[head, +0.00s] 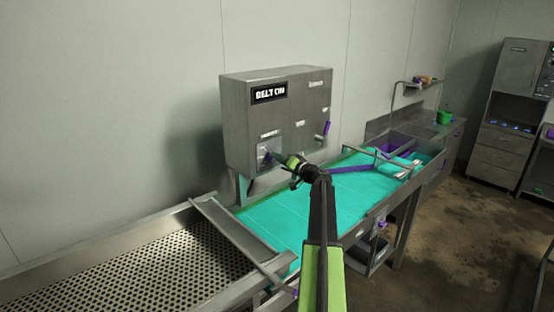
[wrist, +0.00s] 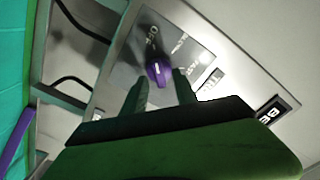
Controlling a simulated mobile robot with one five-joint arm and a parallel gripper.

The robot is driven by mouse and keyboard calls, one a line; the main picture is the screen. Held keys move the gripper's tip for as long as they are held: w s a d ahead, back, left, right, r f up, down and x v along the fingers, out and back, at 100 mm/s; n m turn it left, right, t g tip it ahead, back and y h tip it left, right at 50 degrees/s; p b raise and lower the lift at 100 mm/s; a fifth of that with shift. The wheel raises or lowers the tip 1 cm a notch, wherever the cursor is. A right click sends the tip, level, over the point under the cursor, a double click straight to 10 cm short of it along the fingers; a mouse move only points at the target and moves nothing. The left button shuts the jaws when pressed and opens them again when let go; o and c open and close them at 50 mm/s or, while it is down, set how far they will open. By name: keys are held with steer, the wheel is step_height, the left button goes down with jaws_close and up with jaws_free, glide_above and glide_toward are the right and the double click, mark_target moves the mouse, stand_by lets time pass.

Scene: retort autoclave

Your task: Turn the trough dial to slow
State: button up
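My gripper (wrist: 161,80) is open, one finger on each side of the knob's lower end in the picture, with gaps visible. I cannot tell whether the fingertips reach around it or stop short.
A purple lever (head: 326,128) is on the box's right part. Below runs a teal belt (head: 350,190), with a perforated steel trough (head: 130,265) at left. A green cup (head: 444,117) stands far right.

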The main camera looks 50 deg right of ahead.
steer(key=shift+w, duration=0.4)
jaws_close()
steer(key=shift+a, duration=0.1)
